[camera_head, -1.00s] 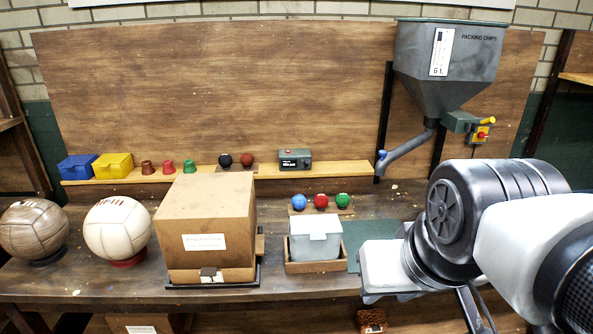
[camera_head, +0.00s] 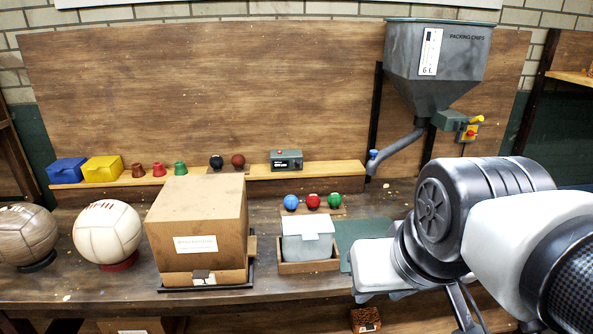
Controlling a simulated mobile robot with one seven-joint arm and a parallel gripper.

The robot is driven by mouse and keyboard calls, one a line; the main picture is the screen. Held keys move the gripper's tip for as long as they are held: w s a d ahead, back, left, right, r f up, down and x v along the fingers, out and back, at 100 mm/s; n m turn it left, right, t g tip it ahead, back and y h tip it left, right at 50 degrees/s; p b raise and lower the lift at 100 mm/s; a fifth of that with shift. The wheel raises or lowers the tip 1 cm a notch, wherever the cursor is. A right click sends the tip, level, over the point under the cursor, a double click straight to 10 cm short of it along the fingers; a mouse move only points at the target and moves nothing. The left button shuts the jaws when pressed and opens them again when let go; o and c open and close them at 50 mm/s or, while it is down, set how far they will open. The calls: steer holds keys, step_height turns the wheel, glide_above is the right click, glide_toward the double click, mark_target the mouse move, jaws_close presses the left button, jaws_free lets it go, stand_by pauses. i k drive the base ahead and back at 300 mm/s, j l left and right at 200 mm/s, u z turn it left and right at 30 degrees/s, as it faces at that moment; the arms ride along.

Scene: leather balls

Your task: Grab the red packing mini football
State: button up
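A small red ball (camera_head: 313,201) sits on a low wooden holder at the back of the workbench. It stands between a small blue ball (camera_head: 291,202) on its left and a small green ball (camera_head: 334,200) on its right. My arm reaches in from the right, with its pale and black links in front of the bench. A thin dark part near its lower end may belong to my gripper (camera_head: 463,306). Its fingers cannot be made out clearly. No part of my arm touches the red ball.
A lidded grey box (camera_head: 307,241) stands in front of the small balls. A large cardboard box (camera_head: 197,229) is left of it. Two large balls (camera_head: 107,232) stand further left. A grey hopper (camera_head: 437,70) with a spout hangs at the back right. A green mat (camera_head: 350,234) lies near my arm.

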mark_target(313, 200)
steer(key=i+l, duration=0.1)
steer(key=i, duration=0.45)
steer(key=i+l+u, duration=0.1)
steer(key=i, duration=0.45)
